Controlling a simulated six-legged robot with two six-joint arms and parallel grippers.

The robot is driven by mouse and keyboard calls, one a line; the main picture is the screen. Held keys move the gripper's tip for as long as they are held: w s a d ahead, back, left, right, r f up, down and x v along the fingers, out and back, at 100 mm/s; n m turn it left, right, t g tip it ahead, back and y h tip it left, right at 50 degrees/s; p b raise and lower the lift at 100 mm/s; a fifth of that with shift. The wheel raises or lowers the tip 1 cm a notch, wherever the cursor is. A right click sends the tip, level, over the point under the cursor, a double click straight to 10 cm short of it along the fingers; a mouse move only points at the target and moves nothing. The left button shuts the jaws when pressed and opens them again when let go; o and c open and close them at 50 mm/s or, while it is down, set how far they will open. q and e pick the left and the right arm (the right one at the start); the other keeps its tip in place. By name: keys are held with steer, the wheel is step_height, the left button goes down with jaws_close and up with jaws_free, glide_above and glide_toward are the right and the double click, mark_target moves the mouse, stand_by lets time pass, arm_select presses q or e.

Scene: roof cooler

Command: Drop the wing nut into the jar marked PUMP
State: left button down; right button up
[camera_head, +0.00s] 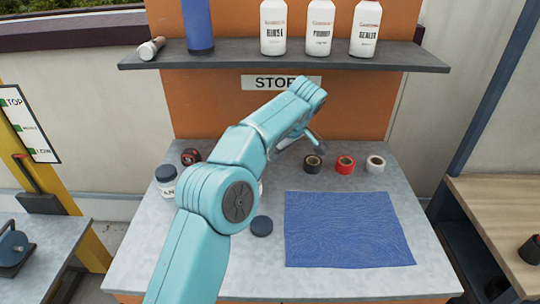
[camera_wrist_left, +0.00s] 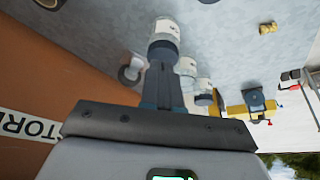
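A small yellow piece (camera_wrist_left: 267,28), which looks like the wing nut, lies on the grey bench in the left wrist view; in the head view I cannot find it. A white jar (camera_head: 166,182) with a dark lid stands at the bench's left, its label only partly readable. In the left wrist view a jar (camera_wrist_left: 164,32) stands just beyond my fingertips, with more jars behind. I cannot read PUMP on any. My left gripper (camera_head: 300,143) is over the back of the bench; its fingers (camera_wrist_left: 162,72) look together with nothing visible between them. My right gripper is out of view.
A dark round lid (camera_head: 262,226) and a blue mat (camera_head: 350,235) lie on the bench. Black (camera_head: 312,164), red (camera_head: 345,165) and white (camera_head: 375,164) tape rolls stand behind the mat. A shelf (camera_head: 285,60) with bottles overhangs the back. My left arm hides the bench's middle.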

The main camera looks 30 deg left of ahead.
arm_select(q)
steer(key=w+a+f+m+t+h+p, duration=0.2)
steer(key=w+a+m+t+h+p, duration=0.15)
steer(key=m, duration=0.75)
steer(key=s+a+r+n+y+p, duration=0.1)
steer(key=s+a+p, duration=0.35)
steer(key=a, duration=0.45)
steer(key=s+a+n+y+p, duration=0.1)
steer(key=s+a+p, duration=0.2)
steer(key=s+a, duration=0.45)
step_height(320, 180, down, 8)
steer(key=w+a+b, duration=0.1)
steer(key=b, duration=0.3)
steer(key=shift+r+g, duration=0.2)
steer(key=shift+g, duration=0.25)
steer(key=shift+h, duration=0.25)
steer(key=c, duration=1.3)
jaws_free()
